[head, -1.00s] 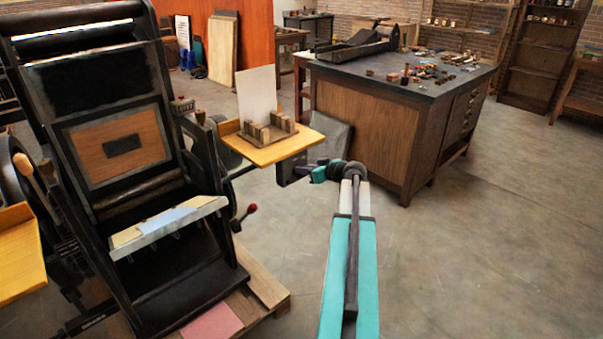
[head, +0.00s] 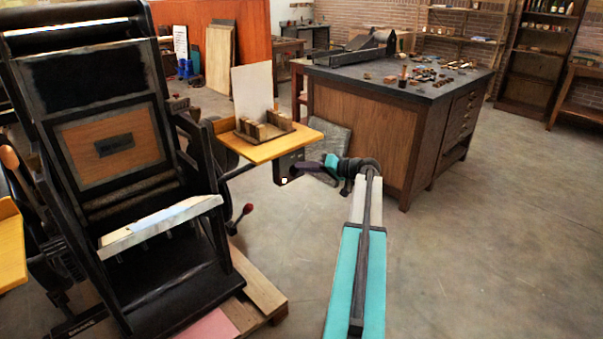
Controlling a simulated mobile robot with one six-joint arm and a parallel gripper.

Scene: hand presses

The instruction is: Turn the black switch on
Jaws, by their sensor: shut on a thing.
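My gripper (head: 294,172) is at the end of my teal and grey arm, just below the right edge of the yellow feed board (head: 259,152) of the hand press. It is small in view and partly merges with a dark box-like part (head: 284,162) under the board. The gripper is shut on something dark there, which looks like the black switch. The switch's own shape and position are too small and dark to make out. A small white spot shows just below the gripper.
The large black hand press (head: 115,130) fills the left side, on a wooden pallet (head: 258,284). A red-knobbed lever (head: 242,212) sticks out below the feed board. A wooden cabinet (head: 360,130) stands behind my arm. The floor at the right is clear.

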